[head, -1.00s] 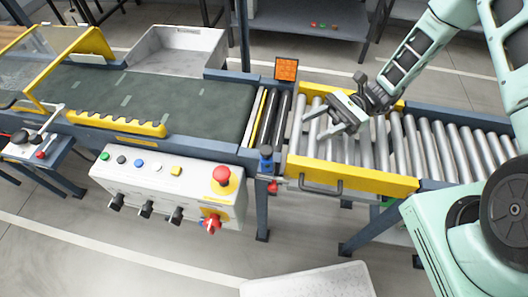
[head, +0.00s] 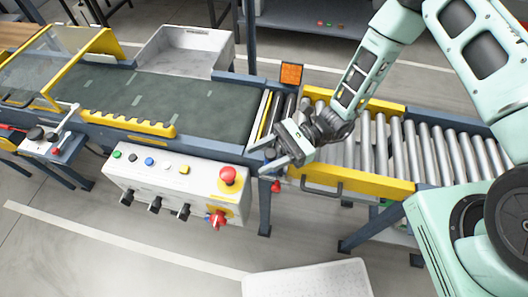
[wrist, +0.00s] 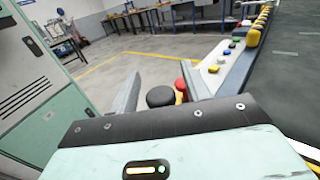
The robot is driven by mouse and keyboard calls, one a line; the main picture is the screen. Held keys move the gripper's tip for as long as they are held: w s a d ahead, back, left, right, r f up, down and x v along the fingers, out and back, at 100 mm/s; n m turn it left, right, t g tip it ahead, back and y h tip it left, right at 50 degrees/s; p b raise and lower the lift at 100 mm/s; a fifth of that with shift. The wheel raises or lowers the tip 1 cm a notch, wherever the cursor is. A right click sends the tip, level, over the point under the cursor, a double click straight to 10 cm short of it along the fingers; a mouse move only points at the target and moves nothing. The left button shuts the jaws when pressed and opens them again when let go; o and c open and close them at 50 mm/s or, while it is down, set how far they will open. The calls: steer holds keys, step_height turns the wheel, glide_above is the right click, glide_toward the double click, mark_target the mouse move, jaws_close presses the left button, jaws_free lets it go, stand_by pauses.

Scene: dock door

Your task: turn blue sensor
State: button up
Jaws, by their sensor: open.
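The blue sensor (head: 270,154), with its dark top, stands upright at the near edge of the conveyor and is partly hidden by my gripper in the head view. My gripper (head: 262,158) is open at the sensor, its fingers pointing left and down. In the wrist view, a round black top (wrist: 160,96), which seems to be the sensor's, shows between my spread fingers (wrist: 160,86), with gaps on both sides. The sensor's blue body is not visible there, and I cannot tell whether a finger touches it.
The control box (head: 175,185) with its red stop button (head: 228,175) and knobs hangs left of the sensor. A yellow gate (head: 355,180) with a handle edges the rollers on the right. An orange panel (head: 291,74) stands behind.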

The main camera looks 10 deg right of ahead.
steer(key=shift+a, duration=0.1)
steer(key=c, duration=1)
steer(key=shift+o, duration=0.2)
steer(key=shift+w+r+m+t+y+p, duration=0.1)
steer(key=shift+m+t+y+p, duration=0.25)
steer(key=shift+m+t, duration=0.55)
steer(key=shift+w+r+m+t+y+p, duration=0.15)
steer(key=shift+m+t+p, duration=0.35)
steer(key=shift+t, duration=0.7)
steer(key=shift+f+m+t, duration=0.25)
steer(key=shift+m+t, duration=0.25)
steer(key=shift+t, duration=0.3)
steer(key=o, duration=1)
steer(key=shift+c, duration=0.2)
